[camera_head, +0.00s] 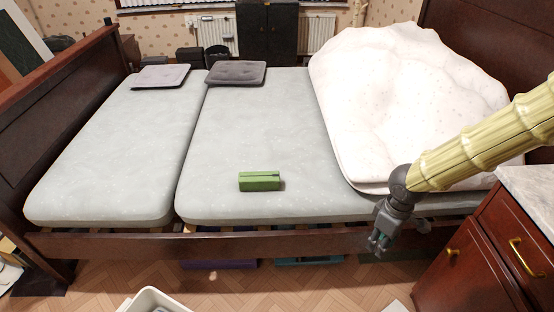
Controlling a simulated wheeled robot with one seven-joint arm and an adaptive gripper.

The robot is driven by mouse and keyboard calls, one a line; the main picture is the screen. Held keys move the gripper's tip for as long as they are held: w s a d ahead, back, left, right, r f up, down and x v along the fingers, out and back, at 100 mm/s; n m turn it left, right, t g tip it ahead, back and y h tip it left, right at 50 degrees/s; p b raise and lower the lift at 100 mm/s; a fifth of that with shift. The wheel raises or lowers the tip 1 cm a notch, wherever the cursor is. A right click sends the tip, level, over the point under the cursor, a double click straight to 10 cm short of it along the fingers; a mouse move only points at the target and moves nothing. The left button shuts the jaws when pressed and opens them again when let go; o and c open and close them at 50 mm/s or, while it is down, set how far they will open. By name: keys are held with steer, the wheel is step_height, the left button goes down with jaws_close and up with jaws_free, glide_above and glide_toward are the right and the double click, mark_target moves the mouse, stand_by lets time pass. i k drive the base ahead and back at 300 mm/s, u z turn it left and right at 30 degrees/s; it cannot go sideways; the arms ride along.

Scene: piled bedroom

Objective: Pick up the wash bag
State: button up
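The green wash bag (259,181) is a small box-shaped thing lying on the grey mattress (235,135), near its front edge. A darker line runs along its top. My gripper (378,243) hangs in front of the bed's side rail, to the right of the wash bag and lower in the picture, clear of it. Its fingers point downward and look apart with nothing seen between them. The fingers are small in the picture.
A bunched white duvet (405,95) covers the right of the bed. Two cushions (236,73) (162,76) lie at the back. A wooden rail (300,242) edges the bed. A dark red cabinet (485,260) stands at right and a white bin (150,300) at front. Mattress around the bag is clear.

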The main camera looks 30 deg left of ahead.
mark_target(252, 180)
steer(key=i, duration=1.1)
steer(key=u, duration=1.65)
